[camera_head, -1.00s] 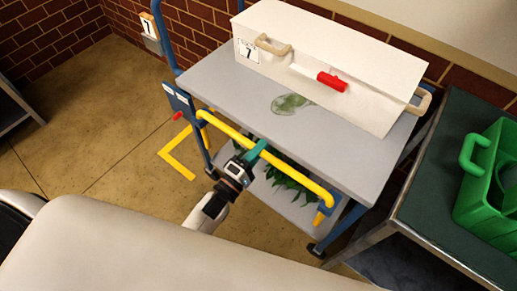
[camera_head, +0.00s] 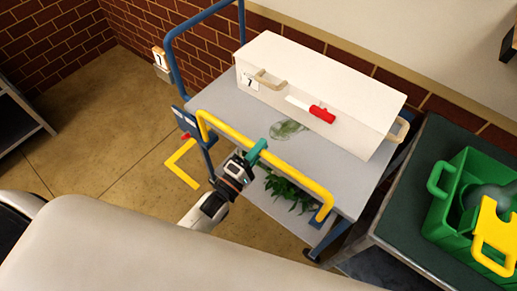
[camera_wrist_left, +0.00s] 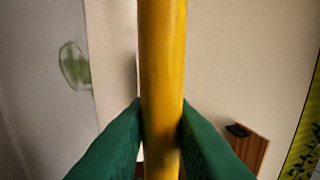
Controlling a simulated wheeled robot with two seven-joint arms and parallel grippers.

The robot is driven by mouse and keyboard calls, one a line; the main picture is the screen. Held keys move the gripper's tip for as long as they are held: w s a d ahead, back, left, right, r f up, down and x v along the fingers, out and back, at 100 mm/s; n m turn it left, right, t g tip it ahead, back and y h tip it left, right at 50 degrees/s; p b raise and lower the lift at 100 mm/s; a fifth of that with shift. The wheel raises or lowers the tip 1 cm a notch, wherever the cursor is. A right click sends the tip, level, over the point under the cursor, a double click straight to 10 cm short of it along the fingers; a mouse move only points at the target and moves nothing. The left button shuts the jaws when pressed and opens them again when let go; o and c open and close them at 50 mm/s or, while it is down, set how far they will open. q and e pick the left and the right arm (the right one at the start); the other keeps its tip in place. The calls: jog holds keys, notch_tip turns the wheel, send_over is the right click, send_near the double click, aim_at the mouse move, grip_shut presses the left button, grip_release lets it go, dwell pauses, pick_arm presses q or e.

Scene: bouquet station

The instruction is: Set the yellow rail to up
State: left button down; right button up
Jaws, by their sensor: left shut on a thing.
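The yellow rail (camera_head: 287,174) runs along the near edge of the grey cart (camera_head: 222,101), with its bar standing a little above the top and its ends bent down. My left gripper (camera_head: 257,152) is shut on the middle of the rail. In the left wrist view the green fingers (camera_wrist_left: 160,140) press on both sides of the yellow bar (camera_wrist_left: 162,60). My right gripper is not in view.
A white box (camera_head: 330,90) with handles and a red-and-white item (camera_head: 320,114) stands on the cart. Green leaves (camera_head: 290,190) show on the lower shelf. At right, a dark-topped table (camera_head: 415,175) holds a green caddy (camera_head: 448,212).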

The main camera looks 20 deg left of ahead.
pick_arm(q)
jog(key=shift+w+r, duration=0.1)
jog(key=shift+r, duration=0.35)
jog(key=c, duration=1.7)
grip_release()
jog(key=o, duration=0.4)
jog(key=shift+f, duration=0.1)
jog(key=shift+s+f, duration=0.15)
jog(key=shift+s, duration=0.05)
jog(key=shift+s+a+f, duration=0.1)
jog(key=shift+s+a, duration=0.05)
jog(key=shift+s, duration=0.1)
jog(key=b+v, duration=0.2)
jog(key=v, duration=0.9)
jog(key=shift+s, duration=0.15)
